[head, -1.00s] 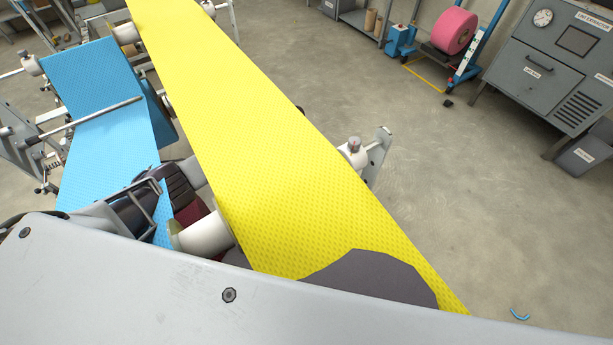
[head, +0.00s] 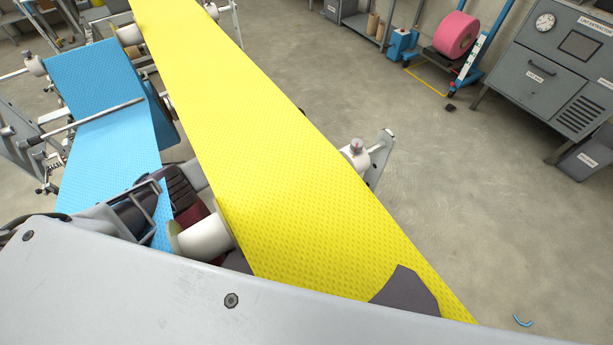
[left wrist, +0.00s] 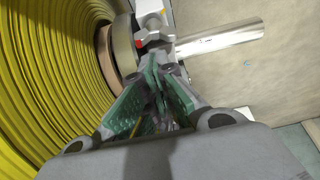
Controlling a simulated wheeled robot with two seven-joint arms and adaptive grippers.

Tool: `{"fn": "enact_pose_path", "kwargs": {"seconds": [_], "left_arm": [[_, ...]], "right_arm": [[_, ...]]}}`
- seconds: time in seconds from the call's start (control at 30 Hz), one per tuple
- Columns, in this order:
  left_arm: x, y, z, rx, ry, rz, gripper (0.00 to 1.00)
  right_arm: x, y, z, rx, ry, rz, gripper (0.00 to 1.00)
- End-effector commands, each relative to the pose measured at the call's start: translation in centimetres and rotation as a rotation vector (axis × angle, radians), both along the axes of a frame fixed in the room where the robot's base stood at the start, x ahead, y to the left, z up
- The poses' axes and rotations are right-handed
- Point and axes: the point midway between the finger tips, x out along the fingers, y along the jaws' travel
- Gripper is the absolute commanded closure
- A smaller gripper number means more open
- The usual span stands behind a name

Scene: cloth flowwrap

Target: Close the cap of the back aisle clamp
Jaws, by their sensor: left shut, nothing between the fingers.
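In the left wrist view my left gripper (left wrist: 162,68) is shut and empty, with green pads on its fingers. Its tips are right at a metal clamp (left wrist: 150,22) with a small red spot, around a shiny shaft (left wrist: 215,40). Whether the tips touch the clamp is unclear. The fingers hide the clamp's lower part, and I cannot tell whether its cap is open. A yellow roll (left wrist: 50,80) fills the left side, with a tan core ring (left wrist: 122,45) beside the clamp. I cannot clearly pick out either gripper in the head view.
A yellow web (head: 250,140) runs diagonally through the head view, beside a blue web (head: 105,125). A white roller end (head: 205,236) and a bracket (head: 380,155) stand at its sides.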

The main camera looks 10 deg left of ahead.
Motion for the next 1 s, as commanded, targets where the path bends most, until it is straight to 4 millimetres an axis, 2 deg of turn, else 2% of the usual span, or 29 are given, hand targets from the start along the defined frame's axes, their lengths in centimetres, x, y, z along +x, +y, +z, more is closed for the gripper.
{"fn": "enact_pose_path", "kwargs": {"seconds": [0.27, 0.7, 1.0], "left_arm": [[0.9, 0.7, 2.7, -0.004, -0.005, 0.001, 1.0], [2.8, 2.5, 8.7, -0.006, -0.007, 0.001, 1.0], [3.4, 3.1, 10.8, -0.005, -0.007, 0.0, 1.0]], "right_arm": [[0.2, -0.1, 0.0, 0.0, -0.003, -0.001, 0.6], [0.3, -0.1, 0.0, -0.001, -0.004, -0.001, 0.6], [0.3, -0.1, 0.0, -0.001, -0.004, -0.001, 0.6]]}}
